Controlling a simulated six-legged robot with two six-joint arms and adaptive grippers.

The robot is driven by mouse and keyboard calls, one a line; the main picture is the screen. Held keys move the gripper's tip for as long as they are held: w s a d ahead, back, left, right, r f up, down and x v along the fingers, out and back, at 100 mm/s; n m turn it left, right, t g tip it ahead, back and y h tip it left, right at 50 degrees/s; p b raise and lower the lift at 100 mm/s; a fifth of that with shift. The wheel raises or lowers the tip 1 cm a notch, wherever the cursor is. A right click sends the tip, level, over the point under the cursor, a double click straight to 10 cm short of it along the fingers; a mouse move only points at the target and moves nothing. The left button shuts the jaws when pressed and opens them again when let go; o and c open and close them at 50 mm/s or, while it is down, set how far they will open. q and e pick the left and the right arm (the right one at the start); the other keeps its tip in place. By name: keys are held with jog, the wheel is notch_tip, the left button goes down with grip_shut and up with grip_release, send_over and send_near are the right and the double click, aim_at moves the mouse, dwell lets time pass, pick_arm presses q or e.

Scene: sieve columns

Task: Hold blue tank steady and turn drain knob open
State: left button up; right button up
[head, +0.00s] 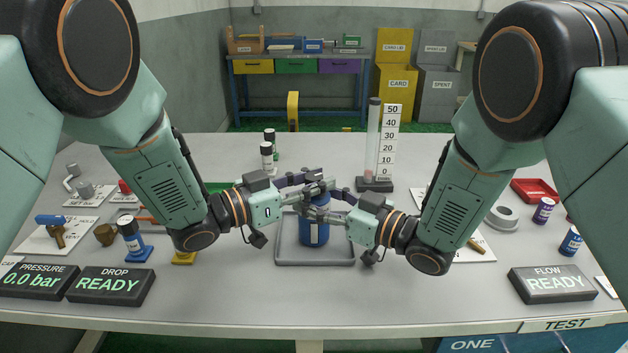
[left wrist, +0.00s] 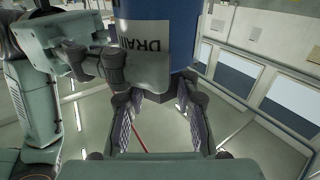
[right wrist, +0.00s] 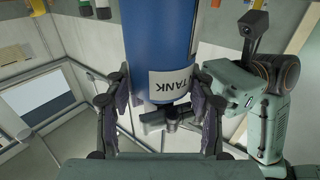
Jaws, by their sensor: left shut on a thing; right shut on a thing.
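The blue tank (head: 314,232) stands upright on a grey tray (head: 315,263) mid-table. My right gripper (head: 338,205) comes in from the right and is shut around the tank's upper body; in the right wrist view the tank (right wrist: 160,40) with its "TANK" label sits between the finger pads. My left gripper (head: 305,185) comes in from the left at the tank's top. In the left wrist view its pads flank the dark drain knob (left wrist: 157,96) beside the "DRAIN" label. The knob is mostly hidden by fingers, so its angle cannot be told.
A clear column with a scale (head: 391,140) stands behind the tank. Displays read pressure 0.0 bar (head: 36,281), drop ready (head: 110,285) and flow ready (head: 552,284).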

pick_arm(q)
grip_shut()
jog(key=shift+d+n+t+y, duration=0.1)
jog(key=shift+n+t+y, duration=0.55)
jog(key=shift+t, duration=0.25)
jog(key=o, duration=0.7)
grip_release()
jog(key=shift+o, duration=0.2)
jog(key=v, duration=1.2)
jog(key=shift+s, duration=0.1)
